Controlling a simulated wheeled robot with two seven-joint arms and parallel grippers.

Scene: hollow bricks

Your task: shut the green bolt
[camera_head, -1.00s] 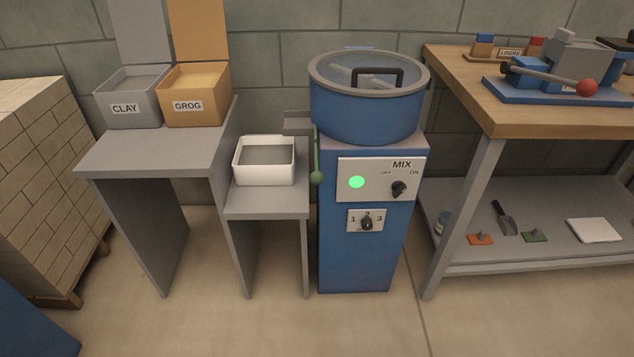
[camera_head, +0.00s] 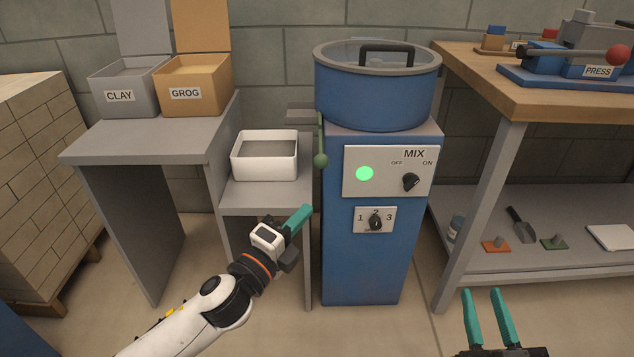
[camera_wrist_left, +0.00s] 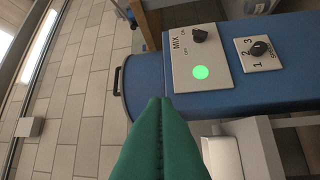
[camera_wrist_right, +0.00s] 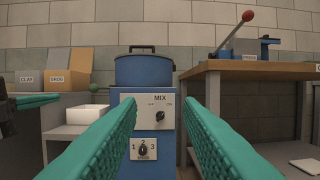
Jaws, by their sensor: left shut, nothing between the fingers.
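The green bolt (camera_head: 320,160) is a thin green rod with a round knob. It hangs down at the left side of the blue mixer (camera_head: 372,95), beside a short grey spout (camera_head: 302,115). Its knob also shows in the right wrist view (camera_wrist_right: 94,88). My left gripper (camera_head: 304,214) is shut and empty, below and slightly left of the knob, in front of the small grey stand. In the left wrist view its closed green fingers (camera_wrist_left: 160,105) point toward the mixer; I cannot make out the bolt there. My right gripper (camera_head: 482,292) is open and empty, low at the right.
A white box (camera_head: 265,168) sits on the small stand under the spout. The mixer panel (camera_head: 390,172) has a lit green lamp and a MIX knob. CLAY (camera_head: 120,97) and GROG (camera_head: 186,94) bins stand left. A wooden bench (camera_head: 470,85) with a press is right.

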